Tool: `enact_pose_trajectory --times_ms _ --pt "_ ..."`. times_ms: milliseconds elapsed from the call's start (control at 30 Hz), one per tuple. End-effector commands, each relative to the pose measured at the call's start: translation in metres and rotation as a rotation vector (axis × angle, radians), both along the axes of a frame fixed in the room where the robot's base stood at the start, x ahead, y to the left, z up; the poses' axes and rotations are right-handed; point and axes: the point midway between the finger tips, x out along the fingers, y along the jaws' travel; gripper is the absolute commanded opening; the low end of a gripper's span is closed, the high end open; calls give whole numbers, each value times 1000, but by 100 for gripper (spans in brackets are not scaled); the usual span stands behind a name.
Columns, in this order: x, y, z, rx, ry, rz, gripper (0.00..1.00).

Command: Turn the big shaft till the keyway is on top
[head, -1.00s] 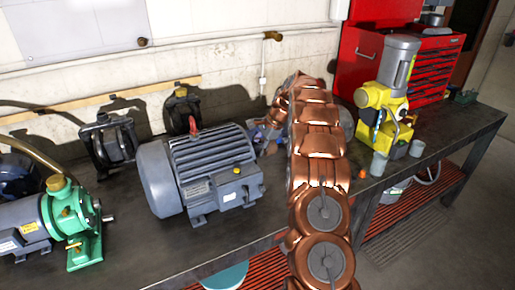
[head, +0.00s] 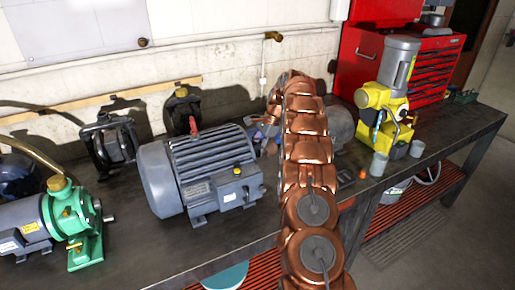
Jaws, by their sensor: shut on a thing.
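The big grey motor (head: 205,170) stands on the bench left of my copper arm, with a yellow cap and a red part on it. Its right end faces my arm. My gripper (head: 268,131) is partly visible at that end, mostly hidden by my arm. It is shut on the big shaft, as far as the small visible part lets me tell. The shaft and its keyway are hidden, so I cannot see which way the keyway points.
A yellow machine (head: 384,110) and grey cups (head: 378,164) stand at the right. A rounded grey object (head: 340,122) is partly behind my arm. The bench's front edge runs below the big motor.

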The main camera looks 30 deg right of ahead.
Motion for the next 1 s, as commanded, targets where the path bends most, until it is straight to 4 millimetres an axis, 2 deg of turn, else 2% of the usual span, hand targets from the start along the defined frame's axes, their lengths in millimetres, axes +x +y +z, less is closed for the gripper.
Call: enact_pose_trajectory --times_ms 200,233,467,1000 --pt "0 0 -1 1 2 1 4" --pt "0 0 -1 1 2 1 40" --pt "0 0 0 1 1 1 64" --pt "-2 0 -1 1 -17 -3 64"
